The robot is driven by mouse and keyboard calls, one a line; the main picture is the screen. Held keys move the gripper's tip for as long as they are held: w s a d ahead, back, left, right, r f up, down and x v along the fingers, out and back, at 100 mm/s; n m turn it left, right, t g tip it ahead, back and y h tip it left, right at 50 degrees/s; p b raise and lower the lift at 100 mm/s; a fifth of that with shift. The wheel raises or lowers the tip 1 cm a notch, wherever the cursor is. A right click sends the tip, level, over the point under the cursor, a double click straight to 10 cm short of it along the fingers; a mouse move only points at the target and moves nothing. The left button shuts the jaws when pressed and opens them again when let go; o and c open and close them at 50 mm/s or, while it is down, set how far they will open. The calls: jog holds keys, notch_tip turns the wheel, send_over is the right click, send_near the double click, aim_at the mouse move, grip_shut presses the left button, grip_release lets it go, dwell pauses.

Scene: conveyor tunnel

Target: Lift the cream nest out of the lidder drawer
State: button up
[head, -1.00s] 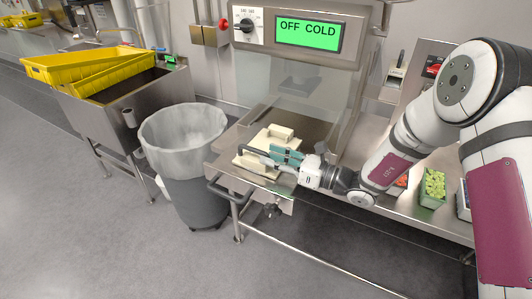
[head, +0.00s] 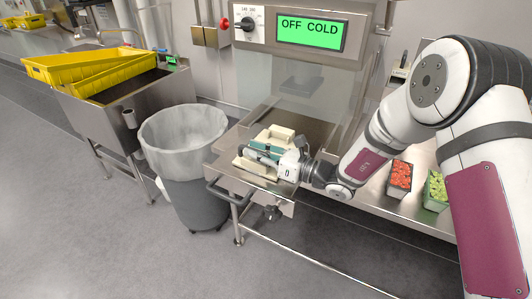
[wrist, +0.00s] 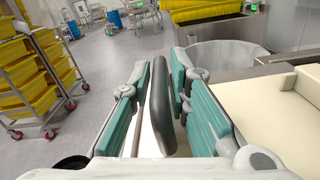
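The cream nest (head: 283,133) sits in the pulled-out steel lidder drawer (head: 221,167), below the green "OFF COLD" display. It has a raised cream block at its back. In the wrist view the nest (wrist: 285,112) fills the lower right, beside the right finger. My gripper (head: 256,153), with teal finger pads, is low over the nest's front part and hides some of it. In the wrist view my gripper (wrist: 160,72) is open. A dark bar, apparently the drawer handle (wrist: 165,100), shows between the fingers. Whether the pads touch the nest cannot be told.
A grey bin with a clear liner (head: 185,135) stands just left of the drawer. A sink with yellow crates (head: 95,70) is farther left. Red (head: 400,178) and green-filled (head: 436,188) tubs sit on the bench at right. The floor in front is clear.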

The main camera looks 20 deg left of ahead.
grip_shut()
jog(key=shift+r, duration=0.15)
jog(key=shift+r+p, duration=0.8)
jog(key=shift+r, duration=0.65)
jog(key=shift+r+p, duration=0.5)
jog(key=shift+r, duration=0.45)
